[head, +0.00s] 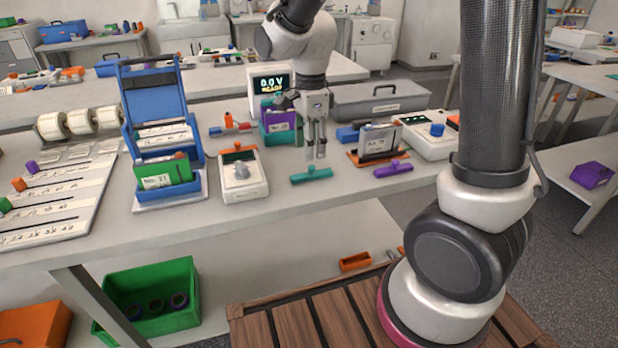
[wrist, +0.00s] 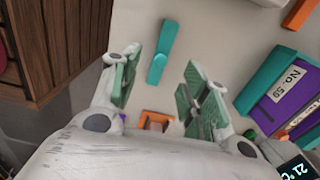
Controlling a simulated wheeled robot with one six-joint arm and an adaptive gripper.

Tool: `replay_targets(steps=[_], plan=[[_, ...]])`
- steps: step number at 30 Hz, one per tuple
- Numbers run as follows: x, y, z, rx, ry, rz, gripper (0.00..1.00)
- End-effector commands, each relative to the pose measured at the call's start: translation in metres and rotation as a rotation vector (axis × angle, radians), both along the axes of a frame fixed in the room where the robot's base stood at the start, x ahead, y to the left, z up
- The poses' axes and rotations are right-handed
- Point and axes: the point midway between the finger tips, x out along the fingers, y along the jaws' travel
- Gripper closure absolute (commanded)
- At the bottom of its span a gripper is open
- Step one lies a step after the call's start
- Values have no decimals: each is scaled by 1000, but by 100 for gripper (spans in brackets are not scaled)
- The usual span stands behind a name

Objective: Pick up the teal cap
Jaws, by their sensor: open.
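The teal cap (head: 311,174) is a narrow bar with a small raised middle, lying flat on the table near its front edge. My gripper (head: 317,156) is above and close to it, pointing down. In the wrist view the teal cap (wrist: 162,52) lies beyond the two fingertips, in line with the gap between them. My gripper (wrist: 160,85) is open and nothing is between its fingers. The cap appears apart from both fingers.
A purple cap (head: 393,169) lies to the right, before a grey cell in an orange holder (head: 377,160). A white device (head: 240,185) stands left. Purple and teal cells (head: 280,125) stand behind. The table's front edge (head: 290,208) is close.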

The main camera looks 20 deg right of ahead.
Motion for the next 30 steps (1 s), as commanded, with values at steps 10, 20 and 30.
replay_targets(steps=[10,20,30], plan=[[1,-3,-41,-2,5,-20,54],[3,-4,-77,-1,2,-18,54],[3,-4,-77,0,1,-17,84]])
